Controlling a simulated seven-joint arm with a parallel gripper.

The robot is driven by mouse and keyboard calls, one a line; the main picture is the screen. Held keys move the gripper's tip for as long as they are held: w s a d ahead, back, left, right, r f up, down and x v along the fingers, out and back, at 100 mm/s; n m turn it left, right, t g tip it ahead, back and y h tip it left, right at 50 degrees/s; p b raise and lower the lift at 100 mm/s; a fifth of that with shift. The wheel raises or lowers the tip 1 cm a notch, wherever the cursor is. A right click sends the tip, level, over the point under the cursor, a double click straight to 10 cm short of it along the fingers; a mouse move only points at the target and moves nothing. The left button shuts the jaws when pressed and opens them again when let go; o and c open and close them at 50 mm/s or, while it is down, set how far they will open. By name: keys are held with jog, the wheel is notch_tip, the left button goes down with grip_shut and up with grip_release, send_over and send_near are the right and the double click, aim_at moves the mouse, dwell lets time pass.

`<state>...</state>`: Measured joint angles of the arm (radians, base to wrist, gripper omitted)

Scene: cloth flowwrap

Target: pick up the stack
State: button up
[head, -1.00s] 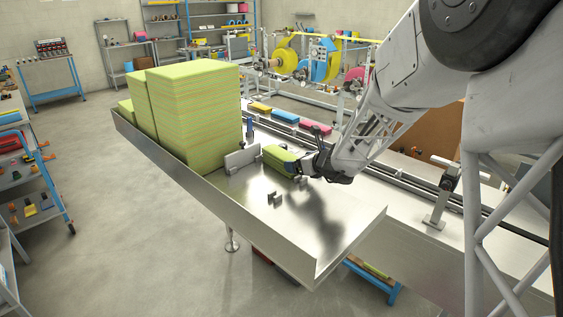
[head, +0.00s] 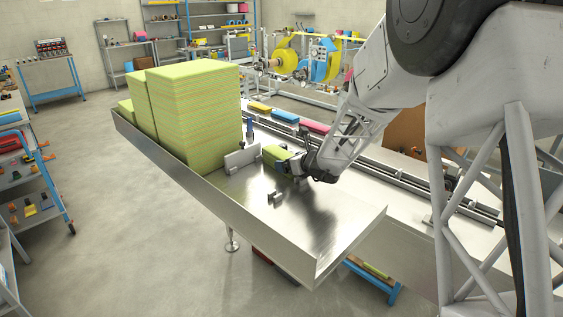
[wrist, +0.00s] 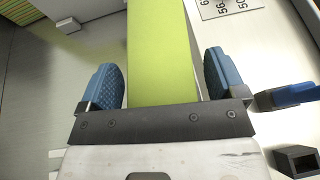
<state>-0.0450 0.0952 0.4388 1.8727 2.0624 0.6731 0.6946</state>
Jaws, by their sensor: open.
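A small yellow-green stack (head: 277,158) of folded cloths lies on the steel table near the upright plate. In the wrist view the stack (wrist: 162,55) runs between the two blue pads of my open gripper (wrist: 164,85).
Tall green cloth piles (head: 195,110) stand at the left on the steel table (head: 330,225). A metal plate (head: 241,158) stands beside the small stack, and a small block (head: 275,197) is in front. Coloured packs (head: 285,116) lie on the line behind. The table's front right is clear.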

jog(key=shift+c, duration=0.3)
jog(key=c, duration=0.9)
jog(key=shift+c, duration=0.2)
jog(key=shift+r, duration=0.1)
jog(key=shift+r, duration=0.8)
notch_tip(320, 180, up, 2)
jog(key=shift+r, duration=0.1)
jog(key=s+d, duration=0.1)
jog(key=s, duration=0.9)
jog(key=s+d+r, duration=0.1)
jog(key=s, duration=0.4)
jog(key=shift+s+d, duration=0.3)
jog(key=shift+s, duration=0.1)
jog(key=shift+a+r, duration=0.1)
jog(key=shift+a, duration=0.05)
